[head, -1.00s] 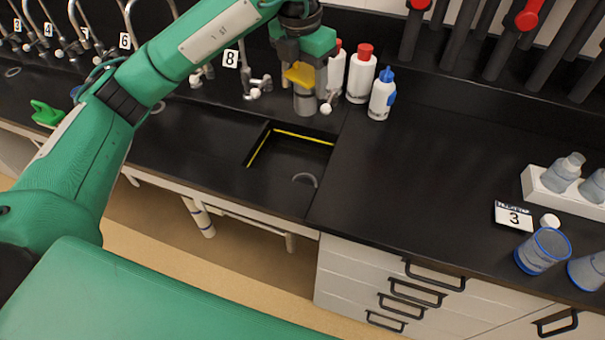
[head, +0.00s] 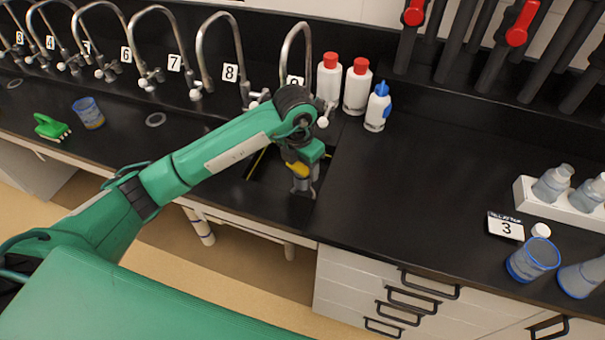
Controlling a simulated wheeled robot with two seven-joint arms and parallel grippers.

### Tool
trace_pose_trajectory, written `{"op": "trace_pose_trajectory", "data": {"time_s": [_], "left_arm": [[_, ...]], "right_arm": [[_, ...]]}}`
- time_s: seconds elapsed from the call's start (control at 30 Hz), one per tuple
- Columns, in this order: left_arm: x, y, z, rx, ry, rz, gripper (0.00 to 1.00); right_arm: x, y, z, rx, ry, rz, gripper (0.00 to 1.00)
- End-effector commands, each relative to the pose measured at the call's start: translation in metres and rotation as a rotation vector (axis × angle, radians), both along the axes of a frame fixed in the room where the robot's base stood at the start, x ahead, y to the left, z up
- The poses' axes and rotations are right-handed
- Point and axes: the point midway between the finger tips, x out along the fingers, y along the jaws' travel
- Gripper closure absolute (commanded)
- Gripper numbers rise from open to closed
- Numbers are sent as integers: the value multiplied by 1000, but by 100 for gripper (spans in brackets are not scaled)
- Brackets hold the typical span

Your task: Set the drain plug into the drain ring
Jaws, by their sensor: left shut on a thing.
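My left gripper (head: 301,182) reaches down into the black sink basin (head: 259,165) in the counter, its fingers low and pointing downward. It is shut on what appears to be the drain plug; the plug is too small and too covered by the grey and yellow finger parts to make out clearly. The drain ring (head: 316,191) is a grey curve at the basin's right front, mostly hidden behind the gripper. I cannot tell whether plug and ring touch. My right gripper is not in view.
A tap (head: 285,55) and white bottles with red caps (head: 357,88) stand behind the basin, with a blue-capped bottle (head: 377,108) at its right. A blue-rimmed beaker (head: 533,258) and a bottle rack (head: 560,210) stand far right. The counter between is clear.

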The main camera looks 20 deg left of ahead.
Motion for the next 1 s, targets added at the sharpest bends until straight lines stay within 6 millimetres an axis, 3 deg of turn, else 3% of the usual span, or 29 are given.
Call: {"op": "trace_pose_trajectory", "data": {"time_s": [0.2, 0.47, 0.93, 0.97, 1.0], "left_arm": [[0, 0, -15, -1, 0, 0, 74], [0, 0, -49, -1, 0, 0, 74], [1, 0, -58, -1, -3, 0, 74], [1, 0, -57, -1, -2, 0, 40], [1, 0, -57, -1, -2, 0, 35]], "right_arm": [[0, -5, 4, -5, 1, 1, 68], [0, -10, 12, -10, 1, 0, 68], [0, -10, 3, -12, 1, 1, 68], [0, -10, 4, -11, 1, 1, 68], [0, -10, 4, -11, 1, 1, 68]]}}
